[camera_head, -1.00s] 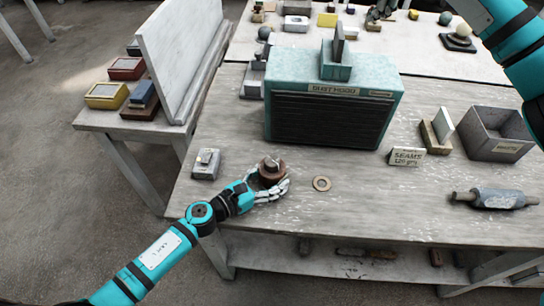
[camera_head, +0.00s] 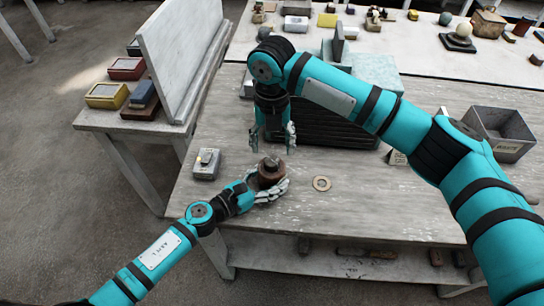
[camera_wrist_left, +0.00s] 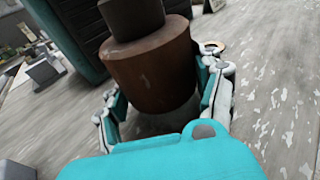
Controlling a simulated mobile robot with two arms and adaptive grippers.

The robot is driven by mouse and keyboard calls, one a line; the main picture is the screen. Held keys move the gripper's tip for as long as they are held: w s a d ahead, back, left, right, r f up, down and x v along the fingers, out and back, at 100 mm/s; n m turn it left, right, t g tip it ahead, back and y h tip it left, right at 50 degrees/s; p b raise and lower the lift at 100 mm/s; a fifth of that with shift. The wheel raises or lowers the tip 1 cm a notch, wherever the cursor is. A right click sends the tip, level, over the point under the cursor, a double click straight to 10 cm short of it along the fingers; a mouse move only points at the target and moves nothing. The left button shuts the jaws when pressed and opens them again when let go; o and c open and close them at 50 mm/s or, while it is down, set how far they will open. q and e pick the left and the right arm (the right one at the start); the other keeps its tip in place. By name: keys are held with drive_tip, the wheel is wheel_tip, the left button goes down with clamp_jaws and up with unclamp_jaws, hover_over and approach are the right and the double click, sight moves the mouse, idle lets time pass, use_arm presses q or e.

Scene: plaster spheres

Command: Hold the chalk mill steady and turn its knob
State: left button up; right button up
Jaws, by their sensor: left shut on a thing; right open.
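The chalk mill, a squat brown cylinder (camera_head: 271,177), stands near the table's front left edge. Its darker knob (camera_head: 269,163) is on top. My left gripper (camera_head: 266,188) is shut around the mill's body from the front. In the left wrist view, the brown body (camera_wrist_left: 155,68) sits between the left fingers, with the narrower dark top (camera_wrist_left: 130,18) rising above. My right gripper (camera_head: 272,148) points down just above the knob, its fingers open and spread to either side. I cannot tell whether it touches the knob.
A flat ring (camera_head: 321,184) lies right of the mill, and a small grey block (camera_head: 206,164) lies left. The teal cabinet (camera_head: 376,68) stands behind, partly hidden by my right arm. A grey open box (camera_head: 500,145) is at the right.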

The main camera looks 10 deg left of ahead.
sight(272, 160)
wheel_tip(272, 160, down, 6)
drive_tip(key=shift+f, duration=0.1)
drive_tip(key=shift+c, duration=0.2)
drive_tip(key=c, duration=1.1)
